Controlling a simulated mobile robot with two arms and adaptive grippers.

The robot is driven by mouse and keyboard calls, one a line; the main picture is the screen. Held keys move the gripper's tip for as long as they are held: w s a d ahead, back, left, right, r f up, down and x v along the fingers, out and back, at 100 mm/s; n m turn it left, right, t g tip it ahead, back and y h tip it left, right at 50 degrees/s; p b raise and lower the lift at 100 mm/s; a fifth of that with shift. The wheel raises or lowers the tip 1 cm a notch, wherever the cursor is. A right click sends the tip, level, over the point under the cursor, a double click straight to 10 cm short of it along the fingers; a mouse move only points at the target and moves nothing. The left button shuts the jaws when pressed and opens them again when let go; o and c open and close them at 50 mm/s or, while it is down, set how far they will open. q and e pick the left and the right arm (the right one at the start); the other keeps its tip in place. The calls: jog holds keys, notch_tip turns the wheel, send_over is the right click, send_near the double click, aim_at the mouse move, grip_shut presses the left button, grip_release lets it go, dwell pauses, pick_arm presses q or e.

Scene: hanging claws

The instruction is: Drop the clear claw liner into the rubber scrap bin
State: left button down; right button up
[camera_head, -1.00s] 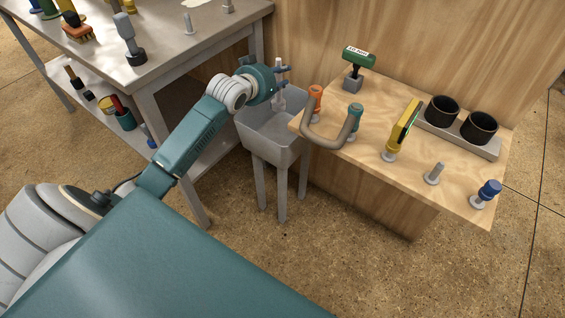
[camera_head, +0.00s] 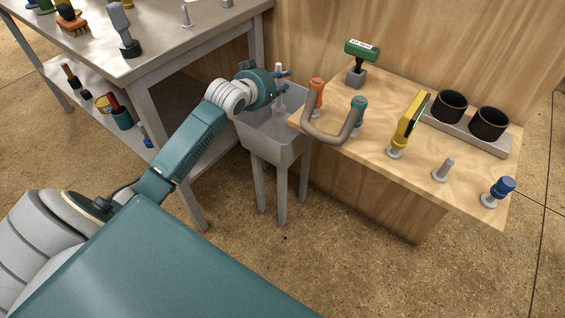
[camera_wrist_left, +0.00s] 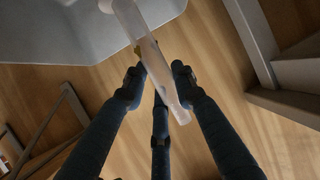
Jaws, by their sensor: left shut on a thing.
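My left gripper (camera_head: 283,80) is shut on the clear claw liner (camera_head: 279,76), a pale translucent tube hanging roughly upright in the head view. Gripper and liner are at the back of a grey square tub on legs (camera_head: 270,140), which looks like the rubber scrap bin. The liner's lower end appears over the tub's opening, but its exact height is hard to tell. In the left wrist view the liner (camera_wrist_left: 146,52) lies between the dark fingers (camera_wrist_left: 152,72), and the tub's grey wall (camera_wrist_left: 60,30) is at top left. My right gripper is not in view.
A metal table (camera_head: 150,70) with tools stands at left. A plywood wall (camera_head: 400,40) is behind.

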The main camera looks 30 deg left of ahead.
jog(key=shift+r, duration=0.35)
pick_arm(q)
jog(key=c, duration=1.3)
grip_release()
jog(key=shift+c, duration=0.2)
jog(key=shift+f, duration=0.1)
jog(key=a+v, duration=0.1)
jog(key=v, duration=1.1)
jog(key=shift+d, duration=0.45)
